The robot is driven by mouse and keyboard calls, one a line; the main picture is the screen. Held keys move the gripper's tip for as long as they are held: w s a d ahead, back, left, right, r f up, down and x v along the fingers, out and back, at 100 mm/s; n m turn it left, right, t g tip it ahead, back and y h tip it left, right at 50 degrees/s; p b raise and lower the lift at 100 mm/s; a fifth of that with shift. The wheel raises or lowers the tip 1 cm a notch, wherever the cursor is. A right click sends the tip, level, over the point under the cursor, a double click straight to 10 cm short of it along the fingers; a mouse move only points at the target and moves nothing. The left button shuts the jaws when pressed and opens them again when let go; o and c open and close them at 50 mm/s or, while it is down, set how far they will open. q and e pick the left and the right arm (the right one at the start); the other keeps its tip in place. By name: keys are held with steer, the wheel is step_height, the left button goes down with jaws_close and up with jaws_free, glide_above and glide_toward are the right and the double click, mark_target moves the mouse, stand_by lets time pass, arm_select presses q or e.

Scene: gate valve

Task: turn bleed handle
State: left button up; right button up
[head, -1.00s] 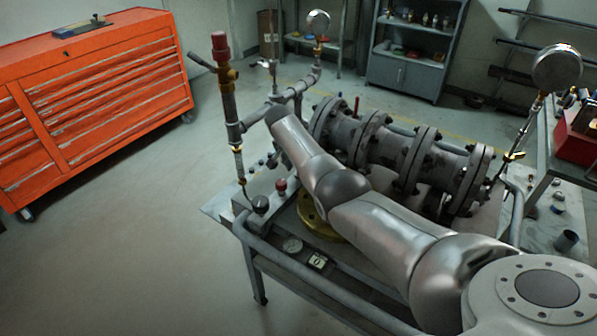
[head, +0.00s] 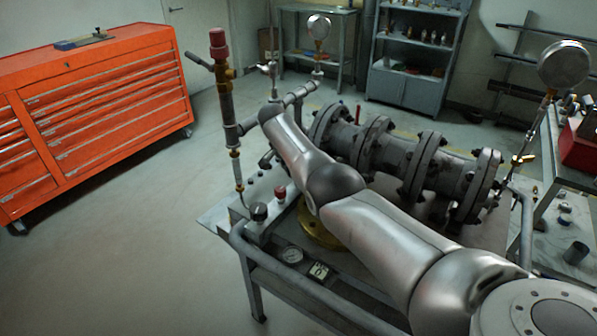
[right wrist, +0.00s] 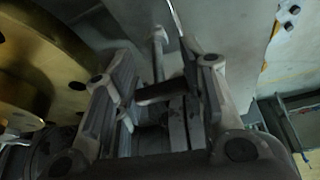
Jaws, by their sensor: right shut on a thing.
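In the right wrist view, a dark short bar (right wrist: 155,92), which looks like the bleed handle, lies between the fingers of my right gripper (right wrist: 158,98). The gripper is shut on it, and the fingers hide its ends. A thin metal rod (right wrist: 158,50) stands just behind it. In the head view, my right arm reaches from the lower right across the bench, and its gripper is hidden. The flanged pipe assembly (head: 428,170) lies behind the arm. My left gripper is in neither view.
A red-capped valve (head: 218,45) with a side lever stands at the assembly's left end. Pressure gauges (head: 564,64) rise at the right and back. A brass flange (right wrist: 35,65) is close left of the gripper. An orange tool chest (head: 110,95) stands left, with open floor before it.

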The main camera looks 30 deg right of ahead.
steer(key=o, duration=0.7)
steer(key=shift+w+a, duration=0.1)
steer(key=shift+w, duration=0.05)
steer(key=shift+o, duration=1.2)
steer(key=shift+w, duration=0.1)
steer(key=shift+r, duration=0.1)
steer(key=v, duration=1.1)
steer(key=shift+a+r, duration=0.2)
steer(key=shift+r, duration=0.1)
